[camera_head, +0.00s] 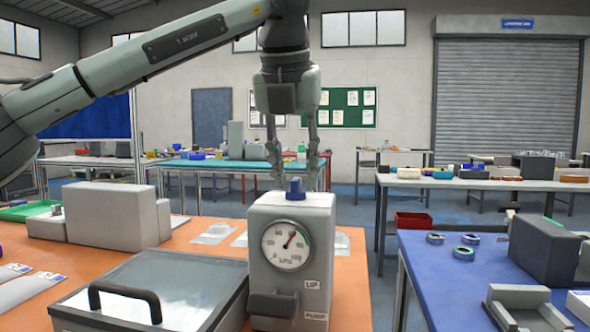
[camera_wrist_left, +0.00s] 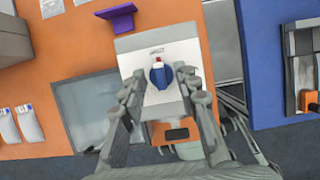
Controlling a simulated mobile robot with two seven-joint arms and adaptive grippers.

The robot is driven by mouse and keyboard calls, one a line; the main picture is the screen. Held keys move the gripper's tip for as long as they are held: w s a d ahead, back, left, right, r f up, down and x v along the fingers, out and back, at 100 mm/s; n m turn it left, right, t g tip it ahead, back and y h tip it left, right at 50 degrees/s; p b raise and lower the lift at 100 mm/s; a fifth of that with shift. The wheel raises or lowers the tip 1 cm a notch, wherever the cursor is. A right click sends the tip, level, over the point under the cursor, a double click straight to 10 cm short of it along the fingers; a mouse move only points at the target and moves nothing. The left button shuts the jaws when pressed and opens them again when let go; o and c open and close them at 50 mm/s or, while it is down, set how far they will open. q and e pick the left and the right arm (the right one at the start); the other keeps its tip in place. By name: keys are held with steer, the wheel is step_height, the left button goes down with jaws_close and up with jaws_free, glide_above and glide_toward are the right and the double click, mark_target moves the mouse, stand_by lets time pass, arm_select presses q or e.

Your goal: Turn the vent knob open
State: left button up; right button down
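The blue vent knob (camera_head: 295,189) stands on top of a grey pump box (camera_head: 262,210) with a round gauge on its front. The gauge needle points up and to the right. In the left wrist view the knob (camera_wrist_left: 161,76) shows from above, with a small red mark and a printed label beside it on the box top. My left gripper (camera_head: 298,168) points straight down just above the knob. Its fingers are open, one on each side of the knob (camera_wrist_left: 160,88), with visible gaps. My right gripper is out of view.
A lidded tray (camera_head: 165,285) with a black handle stands left of the pump on the orange table (camera_head: 190,238). Grey boxes (camera_head: 110,214) stand behind it. A blue table (camera_head: 440,280) with rings and a dark box (camera_head: 545,250) is at right.

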arm_select(q)
steer(key=shift+f, duration=0.1)
jaws_close()
steer(key=shift+m, duration=0.4)
steer(key=m+h, duration=0.1)
steer(key=m, duration=0.2)
steer(key=shift+w+a+m+g+h, duration=0.1)
steer(key=shift+m+g+h, duration=0.2)
steer(key=shift+h, duration=0.1)
steer(key=m+g+h, duration=0.1)
steer(key=m, duration=0.3)
steer(key=shift+w+a, duration=0.1)
steer(key=m+g, duration=0.1)
steer(key=m, duration=0.4)
steer(key=shift+w+g+h, duration=0.1)
steer(key=shift+g+h, duration=0.3)
steer(key=shift+w+m+g, duration=0.1)
steer(key=shift+m+g, duration=0.8)
steer(key=shift+m, duration=1.4)
